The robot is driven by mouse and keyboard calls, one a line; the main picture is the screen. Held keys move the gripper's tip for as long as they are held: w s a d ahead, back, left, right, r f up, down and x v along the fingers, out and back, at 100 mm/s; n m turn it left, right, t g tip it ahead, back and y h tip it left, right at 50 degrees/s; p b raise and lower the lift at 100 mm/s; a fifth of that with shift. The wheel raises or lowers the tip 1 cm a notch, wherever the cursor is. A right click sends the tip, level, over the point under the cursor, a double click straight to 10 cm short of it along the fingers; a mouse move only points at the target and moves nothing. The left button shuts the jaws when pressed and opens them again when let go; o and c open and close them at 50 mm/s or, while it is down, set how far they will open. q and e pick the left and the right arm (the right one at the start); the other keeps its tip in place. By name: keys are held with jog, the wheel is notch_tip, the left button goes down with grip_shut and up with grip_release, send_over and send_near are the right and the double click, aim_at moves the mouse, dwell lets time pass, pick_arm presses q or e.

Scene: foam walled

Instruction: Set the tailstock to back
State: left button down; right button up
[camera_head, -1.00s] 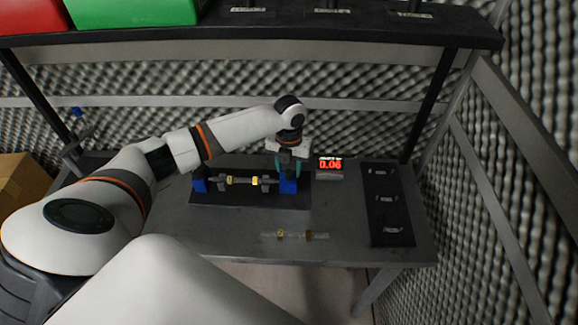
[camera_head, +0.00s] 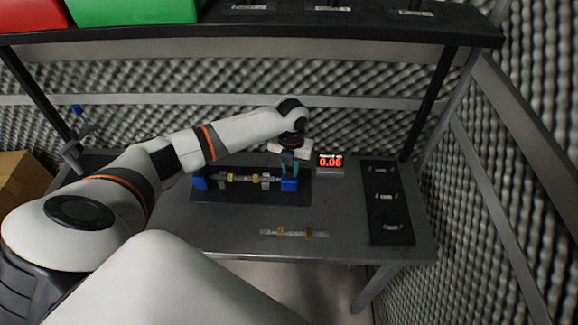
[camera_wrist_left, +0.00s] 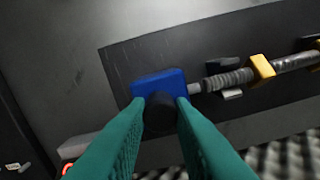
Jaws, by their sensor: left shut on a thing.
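The tailstock is the blue block (camera_head: 289,184) at the right end of a dark fixture plate (camera_head: 250,200) on the bench. In the left wrist view the blue block (camera_wrist_left: 158,82) has a black round knob (camera_wrist_left: 159,110) on it. My left gripper (camera_head: 290,169) reaches down at the tailstock, and its teal fingers (camera_wrist_left: 160,108) are shut on the knob, one on each side. A shaft with yellow rings (camera_head: 243,179) lies between the tailstock and a blue block (camera_head: 200,182) at the left end. My right gripper is not in view.
A display with red digits (camera_head: 331,161) stands just right of the tailstock. A dark panel with several labels (camera_head: 386,203) lies farther right. A second ringed rod (camera_head: 294,233) lies on the bare front of the bench (camera_head: 220,238). A shelf (camera_head: 300,35) with bins hangs above.

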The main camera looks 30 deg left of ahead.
pick_arm(q)
jog(key=shift+w+d+r, duration=0.1)
jog(key=shift+w+d, duration=0.3)
jog(key=shift+d, duration=0.2)
jog(key=shift+w+d, duration=0.35)
jog(key=shift+d, duration=0.2)
jog(key=c, duration=1.5)
grip_release()
jog(key=shift+o, duration=1.2)
jog(key=shift+d, duration=0.1)
notch_tip(320, 180, up, 12)
jog(key=b, duration=0.3)
